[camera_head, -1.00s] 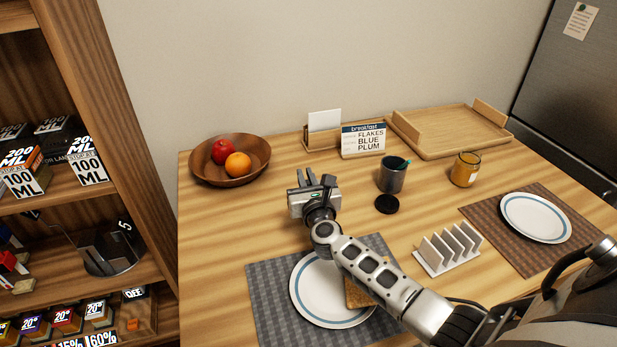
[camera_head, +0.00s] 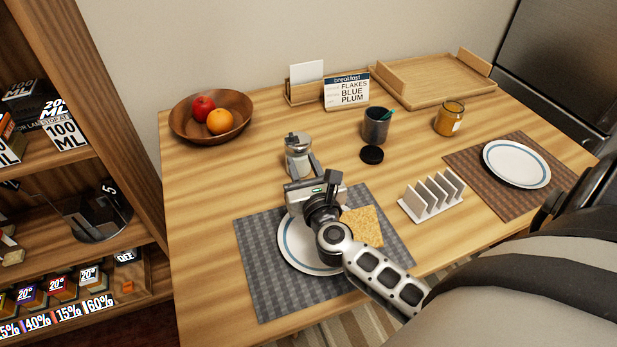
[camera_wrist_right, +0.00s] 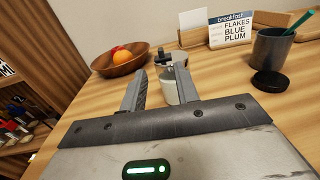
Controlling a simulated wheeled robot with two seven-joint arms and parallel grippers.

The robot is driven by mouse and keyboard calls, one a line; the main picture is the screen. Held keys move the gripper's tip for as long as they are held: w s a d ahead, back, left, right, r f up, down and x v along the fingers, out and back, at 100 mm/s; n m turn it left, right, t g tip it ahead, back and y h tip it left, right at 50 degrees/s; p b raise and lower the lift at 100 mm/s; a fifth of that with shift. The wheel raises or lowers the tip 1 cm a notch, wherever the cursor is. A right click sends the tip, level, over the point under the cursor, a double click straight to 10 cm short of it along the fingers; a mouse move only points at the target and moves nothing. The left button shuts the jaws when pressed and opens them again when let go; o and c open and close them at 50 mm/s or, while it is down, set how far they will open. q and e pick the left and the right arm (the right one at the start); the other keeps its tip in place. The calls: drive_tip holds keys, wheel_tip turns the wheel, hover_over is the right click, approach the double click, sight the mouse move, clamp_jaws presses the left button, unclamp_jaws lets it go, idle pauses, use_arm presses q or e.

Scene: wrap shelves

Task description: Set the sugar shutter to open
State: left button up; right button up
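The sugar dispenser (camera_head: 298,158), a small pale jar with a grey metal top, stands upright on the table behind the near plate. It also shows in the right wrist view (camera_wrist_right: 170,86), between and beyond the fingers. The state of its shutter is too small to tell. My right gripper (camera_head: 303,169) is open and empty, over the back of the near place setting, with its fingers pointing at the dispenser. In the right wrist view the open fingers (camera_wrist_right: 161,72) show wide apart; whether they touch the jar I cannot tell. My left gripper is not in view.
A fruit bowl (camera_head: 180,125) stands back left, a breakfast sign (camera_head: 347,92) at the back. A dark cup (camera_head: 376,127), black lid (camera_head: 372,155), amber jar (camera_head: 449,118) and toast rack (camera_head: 433,197) stand to the right.

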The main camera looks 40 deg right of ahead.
drive_tip(key=v, duration=0.2)
drive_tip(key=shift+s+a, duration=0.1)
drive_tip(key=shift+s, duration=0.25)
drive_tip(key=shift+s+a, duration=0.2)
drive_tip(key=shift+s, duration=0.3)
